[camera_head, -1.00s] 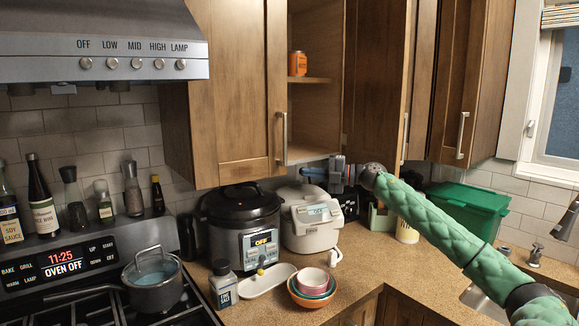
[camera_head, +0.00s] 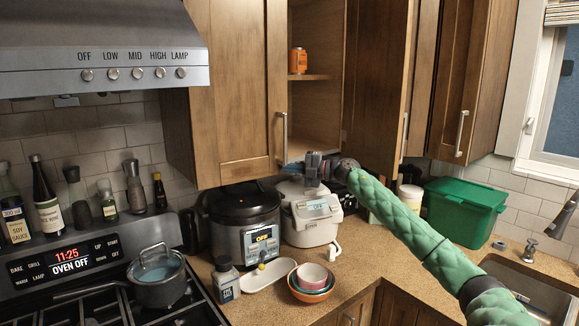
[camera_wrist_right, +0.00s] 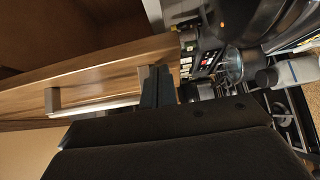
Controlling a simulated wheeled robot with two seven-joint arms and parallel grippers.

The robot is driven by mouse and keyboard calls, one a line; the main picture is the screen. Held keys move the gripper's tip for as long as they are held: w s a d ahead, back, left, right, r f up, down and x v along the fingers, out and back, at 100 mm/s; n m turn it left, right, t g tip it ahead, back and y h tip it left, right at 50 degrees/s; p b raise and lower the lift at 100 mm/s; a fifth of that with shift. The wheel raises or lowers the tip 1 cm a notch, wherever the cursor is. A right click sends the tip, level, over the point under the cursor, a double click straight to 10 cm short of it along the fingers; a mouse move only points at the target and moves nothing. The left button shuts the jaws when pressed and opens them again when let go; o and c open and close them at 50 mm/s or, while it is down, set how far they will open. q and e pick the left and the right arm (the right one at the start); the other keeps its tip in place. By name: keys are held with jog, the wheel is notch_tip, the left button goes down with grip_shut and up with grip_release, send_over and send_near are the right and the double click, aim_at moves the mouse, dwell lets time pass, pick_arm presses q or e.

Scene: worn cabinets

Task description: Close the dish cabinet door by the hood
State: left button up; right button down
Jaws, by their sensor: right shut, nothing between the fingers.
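The cabinet door by the hood (camera_head: 235,95) is brown wood with a vertical metal handle (camera_head: 281,138) near its right edge. The cabinet's inside shows to the right of it; how far this door stands from the frame is hard to tell. My right gripper (camera_head: 292,167) is shut and empty, at the door's lower right corner, just below the handle. In the right wrist view the dark fingers (camera_wrist_right: 157,84) are beside the door's wooden edge (camera_wrist_right: 100,68) and the handle (camera_wrist_right: 90,107); contact is unclear. My left gripper is not in view.
A second door (camera_head: 375,80) stands open right of the cabinet opening. An orange jar (camera_head: 298,61) is on the shelf. Below are a black cooker (camera_head: 240,207), a white cooker (camera_head: 312,212) and bowls (camera_head: 312,280). The range hood (camera_head: 100,50) is at left.

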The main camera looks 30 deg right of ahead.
jog(key=shift+w, duration=0.1)
dwell(0.3)
